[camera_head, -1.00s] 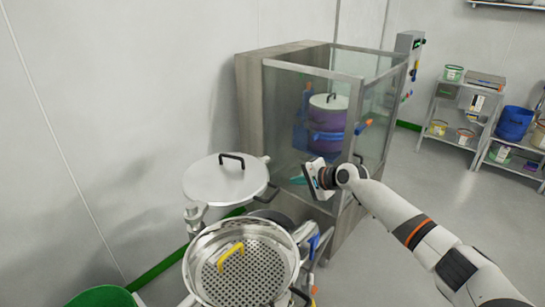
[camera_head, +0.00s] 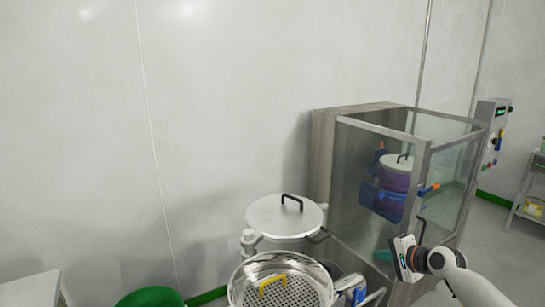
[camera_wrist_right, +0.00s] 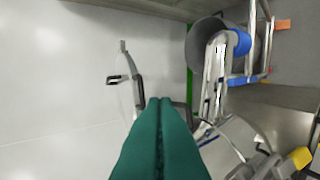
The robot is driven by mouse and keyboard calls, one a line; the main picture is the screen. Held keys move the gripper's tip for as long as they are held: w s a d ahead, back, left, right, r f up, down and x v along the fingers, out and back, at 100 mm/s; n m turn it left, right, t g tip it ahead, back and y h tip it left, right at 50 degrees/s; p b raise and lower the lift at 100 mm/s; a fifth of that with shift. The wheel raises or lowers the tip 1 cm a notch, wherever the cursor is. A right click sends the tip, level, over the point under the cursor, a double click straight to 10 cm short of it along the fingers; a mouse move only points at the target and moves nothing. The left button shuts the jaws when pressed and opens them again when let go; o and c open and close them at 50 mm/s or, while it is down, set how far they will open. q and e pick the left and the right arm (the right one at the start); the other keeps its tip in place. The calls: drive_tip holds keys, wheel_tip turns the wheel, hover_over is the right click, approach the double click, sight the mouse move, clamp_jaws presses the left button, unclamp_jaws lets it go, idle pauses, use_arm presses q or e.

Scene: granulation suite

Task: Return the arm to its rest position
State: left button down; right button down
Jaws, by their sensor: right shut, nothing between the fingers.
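My right arm comes in from the lower right in the head view. Its gripper (camera_head: 404,258) is in front of the glass-walled cabinet, right of the round metal lid. In the right wrist view the green fingers (camera_wrist_right: 160,145) are pressed together with nothing between them. My left gripper is in neither view.
The glass cabinet (camera_head: 352,180) holds a purple drum (camera_head: 397,178). A lid with a black handle (camera_head: 284,216) stands beside it, above a perforated steel sieve (camera_head: 290,291) with a yellow handle. A green tub (camera_head: 150,297) is at lower left. A shelf (camera_head: 528,190) stands at far right.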

drive_tip(key=s+f+n+g+h, duration=0.1)
drive_tip(key=s+f+n, duration=0.1)
drive_tip(key=s+f, duration=0.8)
drive_tip(key=s+f+n+g+h, duration=0.2)
drive_tip(key=s+f, duration=0.2)
drive_tip(key=f, duration=1.1)
drive_tip(key=s+f+n+g+h, duration=0.1)
drive_tip(key=s+f+n, duration=0.1)
drive_tip(key=s+f, duration=0.8)
drive_tip(key=s+a+f+n+g, duration=0.2)
drive_tip(key=s+f, duration=0.5)
drive_tip(key=s, duration=0.6)
drive_tip(key=s+a+f+n+g+h, duration=0.1)
drive_tip(key=s+f+n, duration=0.3)
drive_tip(key=s, duration=0.9)
drive_tip(key=s+a+f+n+g, duration=0.2)
drive_tip(key=s+f, duration=0.7)
drive_tip(key=s, duration=0.5)
drive_tip(key=shift+a+f+n+g+h, duration=0.3)
drive_tip(key=shift+a+n, duration=0.2)
drive_tip(key=shift+a, duration=0.35)
